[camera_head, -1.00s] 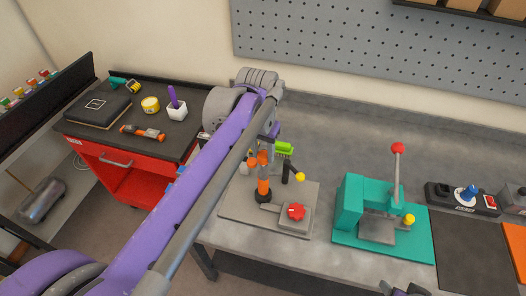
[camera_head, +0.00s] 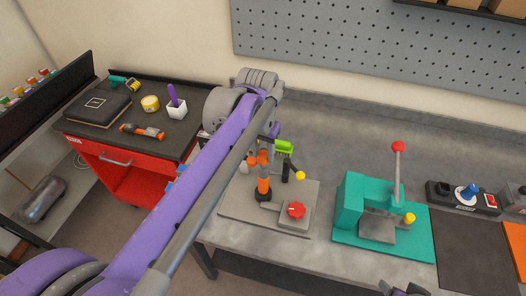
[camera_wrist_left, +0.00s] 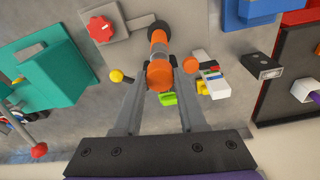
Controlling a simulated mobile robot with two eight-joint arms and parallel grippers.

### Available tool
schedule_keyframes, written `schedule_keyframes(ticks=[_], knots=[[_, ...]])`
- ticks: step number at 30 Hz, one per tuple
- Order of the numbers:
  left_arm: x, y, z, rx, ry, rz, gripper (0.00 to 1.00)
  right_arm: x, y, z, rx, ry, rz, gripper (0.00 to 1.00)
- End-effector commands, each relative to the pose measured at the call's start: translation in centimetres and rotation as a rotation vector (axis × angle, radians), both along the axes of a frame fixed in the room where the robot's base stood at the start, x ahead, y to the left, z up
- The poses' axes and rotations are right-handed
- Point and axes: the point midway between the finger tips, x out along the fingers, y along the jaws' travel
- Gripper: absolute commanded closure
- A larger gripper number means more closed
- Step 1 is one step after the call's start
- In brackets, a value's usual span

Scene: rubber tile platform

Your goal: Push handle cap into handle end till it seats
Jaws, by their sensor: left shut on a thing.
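The orange handle (camera_head: 263,187) stands upright in a holder on a grey fixture plate (camera_head: 236,208) on the bench. In the left wrist view the handle (camera_wrist_left: 158,38) runs away behind the cap. The orange handle cap (camera_wrist_left: 159,75) sits between the fingers of my left gripper (camera_wrist_left: 163,72), which is shut on it. In the head view my left gripper (camera_head: 262,152) is over the handle's upper end, mostly hidden by my arm. Whether the cap touches the handle end is unclear. My right gripper (camera_head: 405,291) barely shows at the bottom edge, its jaws unclear.
A red star knob (camera_head: 296,210) and a yellow-tipped lever (camera_head: 299,175) are close to the handle. A green brush (camera_head: 284,147) lies behind. A teal press (camera_head: 350,205) with a red-balled lever stands to the right. A red cart (camera_head: 110,160) is at left.

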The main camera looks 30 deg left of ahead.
Motion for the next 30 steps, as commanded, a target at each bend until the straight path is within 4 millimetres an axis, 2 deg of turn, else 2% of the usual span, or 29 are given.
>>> schedule_keyframes(ticks=[30], knots=[[0.01,0.0,-0.58,0.0,0.0,0.0,1.0,-0.15,0.0,-0.31,0.0,0.003,0.0,0.34]])
